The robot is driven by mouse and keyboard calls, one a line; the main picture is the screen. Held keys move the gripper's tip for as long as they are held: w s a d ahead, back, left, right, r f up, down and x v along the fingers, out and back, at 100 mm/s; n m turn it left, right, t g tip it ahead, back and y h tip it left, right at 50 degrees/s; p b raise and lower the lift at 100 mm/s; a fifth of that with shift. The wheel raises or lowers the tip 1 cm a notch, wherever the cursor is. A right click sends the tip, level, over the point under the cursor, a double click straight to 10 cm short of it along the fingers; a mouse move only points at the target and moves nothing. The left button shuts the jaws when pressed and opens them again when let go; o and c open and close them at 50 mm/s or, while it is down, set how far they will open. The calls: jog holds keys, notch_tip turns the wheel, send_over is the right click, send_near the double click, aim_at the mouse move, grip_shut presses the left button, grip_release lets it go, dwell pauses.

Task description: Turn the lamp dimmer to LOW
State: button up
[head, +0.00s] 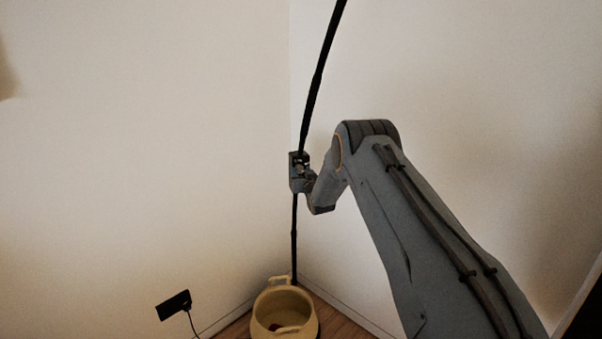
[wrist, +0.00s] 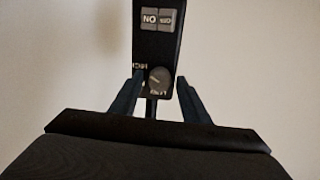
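The lamp's dark control box (wrist: 143,45) shows in the wrist view, with two grey buttons (wrist: 157,20) at its top. Below them is the round grey dimmer knob (wrist: 160,79). A light mark on the knob appears to point up and left. Small lettering left of and below the knob is partly hidden and hard to read. My gripper (wrist: 157,84) is open, with one finger on each side of the knob; I cannot tell whether either touches it. In the head view, my gripper (head: 302,174) is at the lamp's black pole (head: 318,75), covering most of the box.
The pole runs down the room corner and curves up to the right. A cream pot with handles (head: 284,311) stands on the wooden floor near the pole's foot. A black wall plate with a cord (head: 174,305) is at lower left. Pale walls close in on both sides.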

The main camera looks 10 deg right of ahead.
jog(key=c, duration=0.9)
jog(key=shift+o, duration=0.2)
jog(key=shift+f+n+b, duration=0.1)
jog(key=shift+n+b, duration=0.3)
jog(key=shift+b, duration=0.15)
jog(key=n+b, duration=0.3)
jog(key=b, duration=0.1)
jog(key=shift+w+f+n, duration=0.1)
jog(key=shift+n, duration=0.3)
jog(key=n+b, duration=0.6)
jog(key=b, duration=0.1)
jog(key=n+b, duration=0.3)
jog(key=n, duration=0.1)
jog(key=n+b, duration=0.3)
jog(key=b, duration=0.1)
jog(key=shift+n, duration=0.4)
jog(key=n+b, duration=0.5)
jog(key=shift+n, duration=0.3)
jog(key=shift+b, duration=0.35)
